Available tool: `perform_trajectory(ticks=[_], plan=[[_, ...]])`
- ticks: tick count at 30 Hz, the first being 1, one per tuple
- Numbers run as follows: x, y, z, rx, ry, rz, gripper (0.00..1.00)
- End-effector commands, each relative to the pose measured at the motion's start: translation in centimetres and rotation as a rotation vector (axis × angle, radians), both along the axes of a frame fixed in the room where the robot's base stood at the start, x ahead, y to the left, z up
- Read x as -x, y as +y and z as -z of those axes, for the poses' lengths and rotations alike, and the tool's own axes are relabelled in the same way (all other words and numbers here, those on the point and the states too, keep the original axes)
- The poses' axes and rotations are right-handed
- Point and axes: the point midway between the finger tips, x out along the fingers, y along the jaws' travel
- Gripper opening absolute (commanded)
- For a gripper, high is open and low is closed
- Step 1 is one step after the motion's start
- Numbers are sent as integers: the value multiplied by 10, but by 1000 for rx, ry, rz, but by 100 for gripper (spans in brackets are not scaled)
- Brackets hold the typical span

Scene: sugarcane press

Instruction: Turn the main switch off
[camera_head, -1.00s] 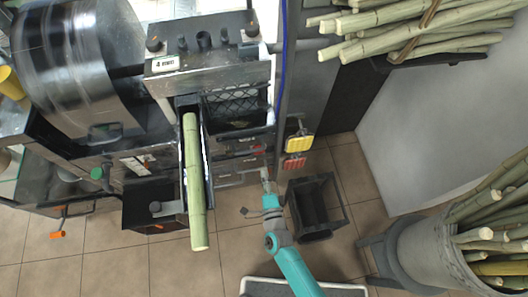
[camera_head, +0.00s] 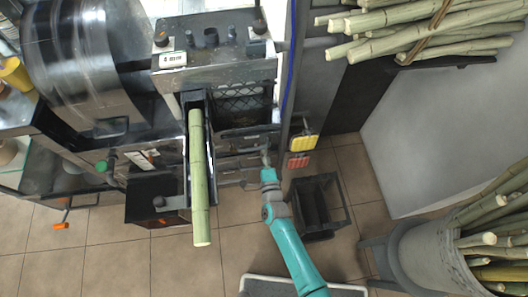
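The press (camera_head: 222,68) stands at upper centre, with dark drawer-like panels on its front below the mesh. My gripper (camera_head: 265,156) is small in the picture, at the right part of this front, at the end of my teal arm. Its fingers are too small to tell whether they are open or shut, or whether they touch the panel. I cannot make out the main switch for certain; the front around the gripper is partly hidden by it. A green knob (camera_head: 101,166) sits on the machine's left part.
A sugarcane stalk (camera_head: 199,180) sticks out of the feed chute, left of my arm. Yellow and red blocks (camera_head: 303,143) hang right of the gripper. A black open crate (camera_head: 320,205) stands on the floor to the right. A bin of cane (camera_head: 440,250) is at lower right.

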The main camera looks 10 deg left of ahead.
Motion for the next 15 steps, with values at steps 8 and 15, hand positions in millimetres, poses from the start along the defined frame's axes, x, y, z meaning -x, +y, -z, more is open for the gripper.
perform_trajectory(ticks=[8, 15], plan=[[0, 0, 0, 0, 0, 0, 0], [0, 0, 0, 34, -10, 0, 0]])
